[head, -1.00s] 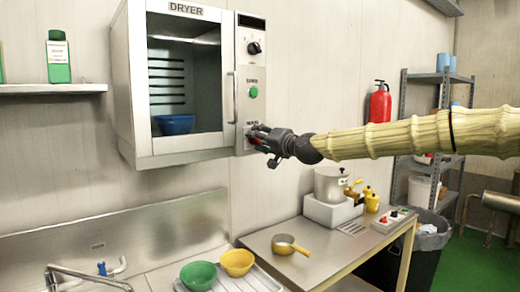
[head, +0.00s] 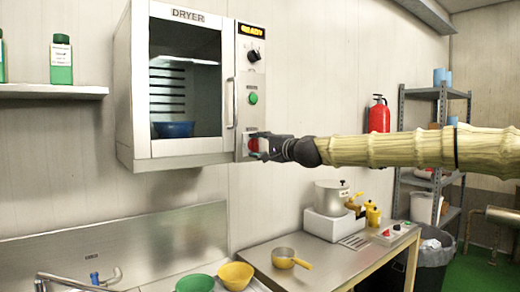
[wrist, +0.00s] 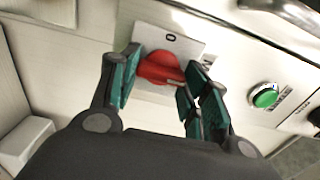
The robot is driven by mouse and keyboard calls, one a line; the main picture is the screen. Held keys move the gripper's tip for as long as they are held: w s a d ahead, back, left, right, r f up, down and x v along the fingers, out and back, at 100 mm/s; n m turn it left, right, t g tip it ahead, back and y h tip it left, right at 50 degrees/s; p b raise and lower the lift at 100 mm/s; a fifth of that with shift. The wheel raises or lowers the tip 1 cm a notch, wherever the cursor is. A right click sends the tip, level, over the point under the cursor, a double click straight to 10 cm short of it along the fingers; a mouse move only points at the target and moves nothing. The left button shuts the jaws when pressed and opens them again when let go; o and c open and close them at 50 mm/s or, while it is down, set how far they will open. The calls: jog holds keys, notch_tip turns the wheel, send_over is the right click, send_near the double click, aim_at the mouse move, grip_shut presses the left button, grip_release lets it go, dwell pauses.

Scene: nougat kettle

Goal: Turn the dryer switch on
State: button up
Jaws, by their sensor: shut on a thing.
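The white dryer (head: 184,160) hangs on the wall with its glass door shut and a blue bowl (head: 174,129) inside. Its display (head: 251,31) is lit and reads "READY". The red rotary switch (head: 253,146) is at the bottom of the control panel. My gripper (head: 256,148) is at this switch. In the wrist view the red switch (wrist: 160,68) sits between the teal fingertips of my gripper (wrist: 158,78), which are shut on it. An "0" mark shows on the plate above it. Part of the plate is hidden by the fingers.
A green button (head: 253,98) and a black knob (head: 254,56) are above the switch on the panel. The door handle (head: 231,102) stands out just left of the panel. Below are a steel table (head: 310,262), a pan (head: 284,258) and a pot (head: 330,196).

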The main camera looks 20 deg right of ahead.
jog(key=shift+d, duration=0.1)
dwell(0.3)
jog(key=o, duration=1)
jog(key=v, duration=1.2)
jog(key=shift+d, duration=0.1)
